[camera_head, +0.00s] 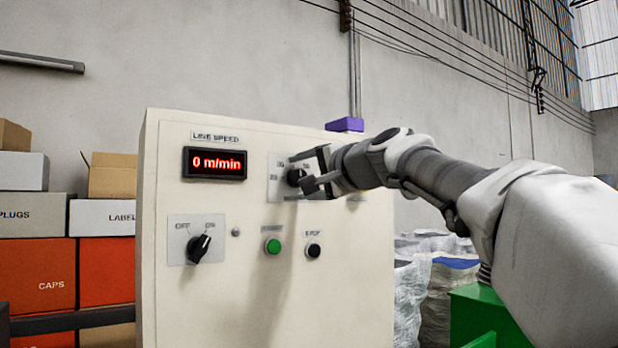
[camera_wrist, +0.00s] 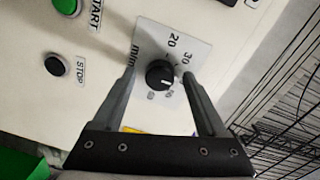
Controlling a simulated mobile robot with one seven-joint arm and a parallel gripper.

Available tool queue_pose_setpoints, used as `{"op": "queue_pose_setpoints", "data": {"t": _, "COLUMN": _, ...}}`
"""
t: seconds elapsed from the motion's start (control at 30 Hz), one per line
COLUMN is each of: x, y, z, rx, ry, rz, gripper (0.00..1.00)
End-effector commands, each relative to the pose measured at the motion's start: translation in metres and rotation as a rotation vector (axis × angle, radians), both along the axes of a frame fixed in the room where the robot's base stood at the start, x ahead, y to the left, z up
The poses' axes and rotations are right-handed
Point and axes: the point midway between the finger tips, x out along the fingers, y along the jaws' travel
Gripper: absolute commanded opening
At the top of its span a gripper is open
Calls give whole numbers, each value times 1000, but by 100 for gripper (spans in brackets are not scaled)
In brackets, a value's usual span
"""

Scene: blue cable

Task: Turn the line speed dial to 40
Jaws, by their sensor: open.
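The line speed dial (camera_wrist: 159,74) is a round black knob on a pale scale plate (camera_wrist: 150,35) marked with numbers such as 20 and 30. In the head view the dial (camera_head: 295,177) is partly hidden by my gripper (camera_head: 298,178). My gripper is open, and in the wrist view its two fingers stand on either side of the dial (camera_wrist: 160,84). I cannot tell whether they touch it. The red display (camera_head: 215,163) under the LINE SPEED label reads 0 m/min.
The cream control panel (camera_head: 250,300) also carries a black OFF/ON switch (camera_head: 199,247) turned toward ON, a green START button (camera_head: 273,246) and a black STOP button (camera_head: 313,250). Orange and white boxes (camera_head: 105,270) stand at left. Wrapped stacks (camera_head: 447,285) and a green object (camera_head: 485,318) are at right.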

Motion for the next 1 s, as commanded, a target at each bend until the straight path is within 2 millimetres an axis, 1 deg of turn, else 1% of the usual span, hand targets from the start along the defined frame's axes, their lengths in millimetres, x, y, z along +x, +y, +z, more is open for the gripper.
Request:
{"op": "queue_pose_setpoints", "data": {"t": 0.17, "x": -12, "y": -9, "z": 0, "rx": -1, "ry": -2, "rz": -2, "gripper": 75}}
{"op": "queue_pose_setpoints", "data": {"t": 0.27, "x": -27, "y": -19, "z": 0, "rx": 0, "ry": -4, "rz": -3, "gripper": 75}}
{"op": "queue_pose_setpoints", "data": {"t": 0.6, "x": -95, "y": -64, "z": 5, "rx": -1, "ry": -3, "rz": -3, "gripper": 75}}
{"op": "queue_pose_setpoints", "data": {"t": 0.7, "x": -113, "y": -76, "z": 6, "rx": 0, "ry": -3, "rz": -1, "gripper": 75}}
{"op": "queue_pose_setpoints", "data": {"t": 0.8, "x": -127, "y": -86, "z": 7, "rx": 0, "ry": -3, "rz": -1, "gripper": 75}}
{"op": "queue_pose_setpoints", "data": {"t": 0.9, "x": -137, "y": -92, "z": 8, "rx": 1, "ry": -1, "rz": -1, "gripper": 75}}
{"op": "queue_pose_setpoints", "data": {"t": 1.0, "x": -142, "y": -96, "z": 8, "rx": 0, "ry": 0, "rz": -1, "gripper": 75}}
